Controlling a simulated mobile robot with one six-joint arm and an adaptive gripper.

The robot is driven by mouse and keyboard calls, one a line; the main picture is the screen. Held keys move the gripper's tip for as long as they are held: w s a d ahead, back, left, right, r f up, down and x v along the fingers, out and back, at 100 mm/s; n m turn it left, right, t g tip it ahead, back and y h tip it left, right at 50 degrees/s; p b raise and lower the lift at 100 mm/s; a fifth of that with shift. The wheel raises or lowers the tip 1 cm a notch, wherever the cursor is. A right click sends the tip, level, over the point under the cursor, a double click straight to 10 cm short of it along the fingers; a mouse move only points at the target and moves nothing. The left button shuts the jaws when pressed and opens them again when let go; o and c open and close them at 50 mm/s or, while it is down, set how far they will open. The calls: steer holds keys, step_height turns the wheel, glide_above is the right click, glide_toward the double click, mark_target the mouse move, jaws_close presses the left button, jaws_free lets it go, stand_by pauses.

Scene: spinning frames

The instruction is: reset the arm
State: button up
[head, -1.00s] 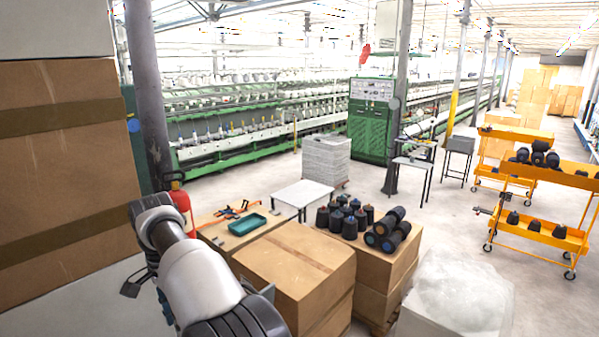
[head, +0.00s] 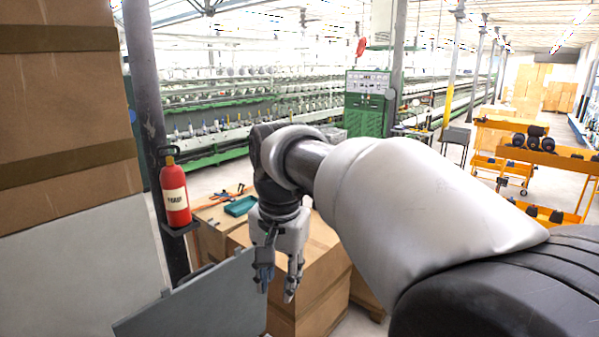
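My arm stretches from the lower right toward the middle of the head view and bends down at the wrist. My gripper (head: 277,288) hangs pointing down in front of a cardboard box (head: 322,262). Its two fingers are apart, and I see nothing between them. I cannot tell the distance between the fingertips and the box. My arm hides most of the box tops to the right.
A red fire extinguisher (head: 174,195) stands by a dark column (head: 146,110) at left. A teal tray (head: 240,206) lies on a box behind my gripper. A grey panel (head: 200,300) is at lower left. Orange carts (head: 545,160) with dark bobbins stand at right.

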steer(key=s+d+f+n+t+b, duration=0.1)
steer(key=s+d+f+n+b, duration=0.1)
steer(key=s+d+f+b, duration=0.5)
steer(key=s+d+f+n+t+b, duration=0.2)
steer(key=s+d+f+b, duration=0.6)
steer(key=s+f, duration=0.8)
steer(key=d+f, duration=0.1)
steer(key=d, duration=0.1)
steer(key=shift+s+d+f+h, duration=0.2)
steer(key=shift+s+d+h, duration=0.1)
steer(key=shift+s, duration=0.1)
